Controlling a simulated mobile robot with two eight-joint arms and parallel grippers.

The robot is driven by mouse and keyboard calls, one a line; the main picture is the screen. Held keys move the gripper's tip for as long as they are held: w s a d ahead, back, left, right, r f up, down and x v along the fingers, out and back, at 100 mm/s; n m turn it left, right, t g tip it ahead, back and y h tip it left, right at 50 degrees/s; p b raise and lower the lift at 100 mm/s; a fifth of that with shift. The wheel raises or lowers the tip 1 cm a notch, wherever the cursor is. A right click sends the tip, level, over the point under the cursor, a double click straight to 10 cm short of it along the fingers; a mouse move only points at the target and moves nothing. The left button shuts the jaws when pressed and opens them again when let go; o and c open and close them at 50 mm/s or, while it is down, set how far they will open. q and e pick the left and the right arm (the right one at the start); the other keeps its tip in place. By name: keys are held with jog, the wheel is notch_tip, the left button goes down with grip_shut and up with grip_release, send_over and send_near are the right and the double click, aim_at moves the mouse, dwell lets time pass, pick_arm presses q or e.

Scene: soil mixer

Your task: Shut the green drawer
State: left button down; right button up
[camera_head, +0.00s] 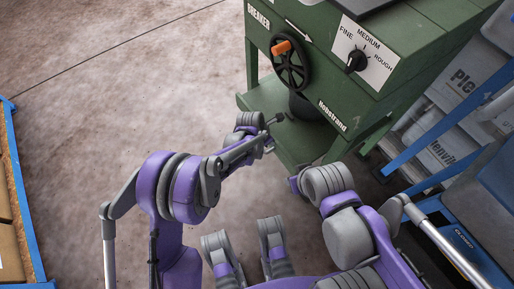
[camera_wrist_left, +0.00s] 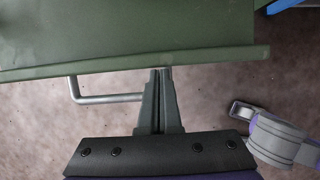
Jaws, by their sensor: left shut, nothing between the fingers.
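The green drawer (camera_head: 295,138) sticks out low from the front of the green machine, below its hand wheel. Its front edge and flat surface (camera_wrist_left: 200,35) fill the top of the left wrist view. A bent metal handle (camera_wrist_left: 105,99) is on the drawer front, left of my fingers in that view. My left gripper (camera_head: 268,136) is at the drawer's front, with its fingers shut and empty. In the left wrist view the fingertips (camera_wrist_left: 161,71) meet the drawer's front edge; whether they touch is hard to tell. My right arm is folded at the right, its fingers not visible.
The green machine (camera_head: 420,50) carries a black hand wheel (camera_head: 290,65) with an orange knob and a dial (camera_head: 356,61). A blue rack (camera_head: 412,152) with grey boxes stands at the right. A blue-edged pallet (camera_head: 20,190) is at the far left. The floor at left is clear.

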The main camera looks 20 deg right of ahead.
pick_arm(q)
jog(key=w+d, duration=0.1)
jog(key=d, duration=0.2)
jog(key=w+d, duration=0.1)
jog(key=d, duration=0.4)
jog(key=shift+w+d+r, duration=0.1)
jog(key=shift+w+d, duration=0.2)
jog(key=shift+w, duration=0.1)
pick_arm(e)
jog(key=shift+r, duration=0.15)
jog(key=shift+s, duration=0.1)
